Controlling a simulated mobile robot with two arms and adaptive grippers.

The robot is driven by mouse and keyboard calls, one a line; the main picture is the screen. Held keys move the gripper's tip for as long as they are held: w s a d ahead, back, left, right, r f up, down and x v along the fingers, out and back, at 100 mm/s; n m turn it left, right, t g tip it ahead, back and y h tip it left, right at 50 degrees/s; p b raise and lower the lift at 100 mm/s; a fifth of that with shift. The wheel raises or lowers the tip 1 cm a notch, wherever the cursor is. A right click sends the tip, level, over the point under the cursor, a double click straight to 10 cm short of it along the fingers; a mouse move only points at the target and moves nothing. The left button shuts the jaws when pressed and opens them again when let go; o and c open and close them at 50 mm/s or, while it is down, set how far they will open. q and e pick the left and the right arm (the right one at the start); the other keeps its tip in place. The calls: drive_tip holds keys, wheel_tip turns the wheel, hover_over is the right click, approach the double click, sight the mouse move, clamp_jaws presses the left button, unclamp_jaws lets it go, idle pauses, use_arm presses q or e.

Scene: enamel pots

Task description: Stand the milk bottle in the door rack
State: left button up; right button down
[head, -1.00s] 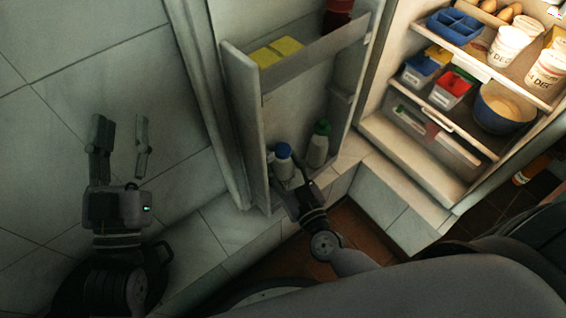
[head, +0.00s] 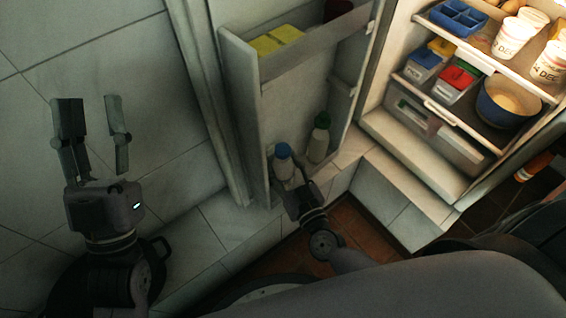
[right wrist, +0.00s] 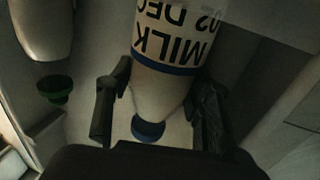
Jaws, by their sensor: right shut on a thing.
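The milk bottle (head: 283,167) has a blue cap and shows in the lower part of the open fridge door. In the right wrist view the milk bottle (right wrist: 160,85) carries a label reading "MILK" and a date, and sits between my fingers. My right gripper (head: 291,187) is shut on it, from the near side. Whether its base rests on the door rack (head: 257,165) is hidden. My left gripper (head: 92,115) is open and empty, far to the left over the tiled floor.
A bottle with a green cap (head: 319,138) stands to the right in the same door section. Yellow boxes (head: 276,40) sit in the upper door rack. The fridge shelves hold a blue bowl (head: 507,103), tubs and small boxes. A dark pot (head: 75,275) is below my left arm.

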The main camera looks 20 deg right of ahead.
idle(0.4)
drive_tip(key=c, duration=1.1)
unclamp_jaws()
drive_tip(key=o, duration=0.4)
drive_tip(key=shift+f, duration=0.2)
drive_tip(key=shift+r, duration=0.15)
